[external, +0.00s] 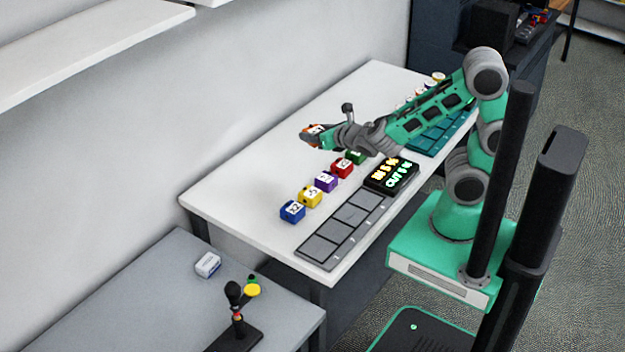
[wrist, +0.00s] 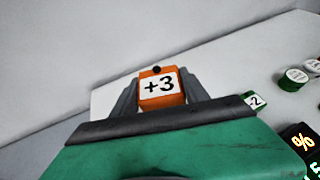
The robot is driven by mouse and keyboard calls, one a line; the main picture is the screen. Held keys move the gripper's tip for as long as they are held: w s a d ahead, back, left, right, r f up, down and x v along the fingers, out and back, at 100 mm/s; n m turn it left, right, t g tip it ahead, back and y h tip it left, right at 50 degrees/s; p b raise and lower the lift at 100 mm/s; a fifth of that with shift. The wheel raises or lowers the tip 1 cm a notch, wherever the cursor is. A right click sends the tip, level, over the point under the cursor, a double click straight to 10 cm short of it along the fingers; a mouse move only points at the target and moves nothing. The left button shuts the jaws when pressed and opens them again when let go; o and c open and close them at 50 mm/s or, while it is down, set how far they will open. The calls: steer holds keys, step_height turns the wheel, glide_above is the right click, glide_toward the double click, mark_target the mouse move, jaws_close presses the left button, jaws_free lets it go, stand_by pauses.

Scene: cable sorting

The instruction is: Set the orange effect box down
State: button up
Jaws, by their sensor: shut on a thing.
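The orange effect box (wrist: 160,88) shows in the wrist view with a white label reading "+3". It sits between the two fingers of my gripper (wrist: 160,97), which is shut on it. In the external view the orange box (external: 308,135) is at the tip of my gripper (external: 318,136), over the white table (external: 245,165). It appears held above the tabletop, beyond the row of coloured boxes; the exact height is hard to tell. My gripper hides part of the box in the external view.
A row of blue (external: 292,212), yellow (external: 311,196), purple (external: 326,181), red (external: 342,168) and green (external: 357,156) boxes stands on the table. Nearer me are a grey slotted mat (external: 318,250), a lit display (external: 391,173) and a teal mat (external: 432,145). The table's left part is clear.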

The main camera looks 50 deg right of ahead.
steer(key=shift+d+h, duration=0.3)
steer(key=shift+d, duration=0.5)
